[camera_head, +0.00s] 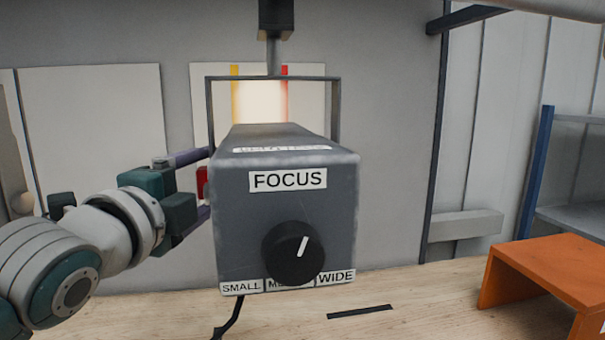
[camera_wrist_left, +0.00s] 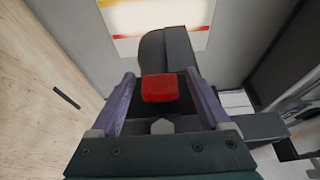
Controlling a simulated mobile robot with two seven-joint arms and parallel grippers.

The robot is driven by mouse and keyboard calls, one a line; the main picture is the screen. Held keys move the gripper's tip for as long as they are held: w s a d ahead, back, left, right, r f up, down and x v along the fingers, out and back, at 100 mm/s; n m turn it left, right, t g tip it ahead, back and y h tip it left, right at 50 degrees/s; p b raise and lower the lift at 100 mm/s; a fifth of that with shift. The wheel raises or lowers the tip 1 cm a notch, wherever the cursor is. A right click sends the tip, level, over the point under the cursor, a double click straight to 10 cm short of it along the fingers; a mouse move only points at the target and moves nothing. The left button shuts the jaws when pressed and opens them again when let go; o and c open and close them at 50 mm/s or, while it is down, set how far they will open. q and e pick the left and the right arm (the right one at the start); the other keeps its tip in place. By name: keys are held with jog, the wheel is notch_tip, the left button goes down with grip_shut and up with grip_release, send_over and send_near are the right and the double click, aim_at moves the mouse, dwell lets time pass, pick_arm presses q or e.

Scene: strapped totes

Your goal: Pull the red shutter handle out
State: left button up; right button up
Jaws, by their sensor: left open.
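The red shutter handle (camera_head: 202,182) sticks out from the left side of a grey lamp housing (camera_head: 235,220). In the left wrist view the red handle (camera_wrist_left: 159,88) is a small block between my left gripper's two purple fingers. My left gripper (camera_head: 208,183) is open, with one finger above and one below the handle in the head view. In the left wrist view gaps show on both sides of the handle, so the fingers look apart from it. The lamp housing partly hides the fingertips in the head view. My right gripper is not in view.
The lamp hangs in a yoke (camera_head: 338,110) and has a black focus knob (camera_head: 292,253) on its front. A lit panel (camera_head: 259,100) with yellow and red strips is behind. An orange stand (camera_head: 545,262) is at the right on the wooden surface (camera_head: 430,300).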

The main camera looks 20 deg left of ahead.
pick_arm(q)
grip_shut()
dwell(0.8)
dwell(0.7)
